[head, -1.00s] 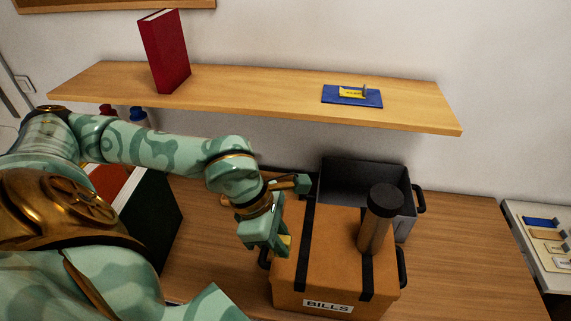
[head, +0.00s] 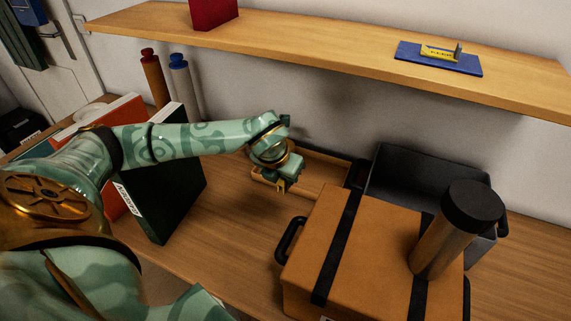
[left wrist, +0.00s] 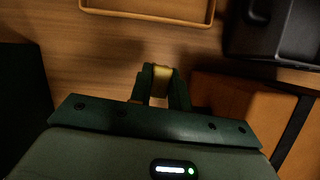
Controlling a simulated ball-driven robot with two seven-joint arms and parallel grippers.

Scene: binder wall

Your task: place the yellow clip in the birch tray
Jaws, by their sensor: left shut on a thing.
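My left gripper (head: 283,188) is shut on a small yellow clip (left wrist: 161,74), which shows between the fingertips in the left wrist view. In the head view the clip is mostly hidden by the fingers. The birch tray (head: 326,159) is a shallow, light wooden tray on the desk behind the orange box. In the head view my gripper overlaps the tray's left part and looks to be above it. In the left wrist view the tray's rim (left wrist: 150,17) lies beyond the fingertips, with bare desk between. My right gripper is not in view.
An orange-brown box (head: 390,225) with black straps carries a dark-capped cylinder (head: 440,240). A dark open bin (head: 410,175) stands behind it. A dark green binder (head: 165,180) stands left. A shelf (head: 330,48) above holds a blue plate (head: 455,65) with a yellow piece on it.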

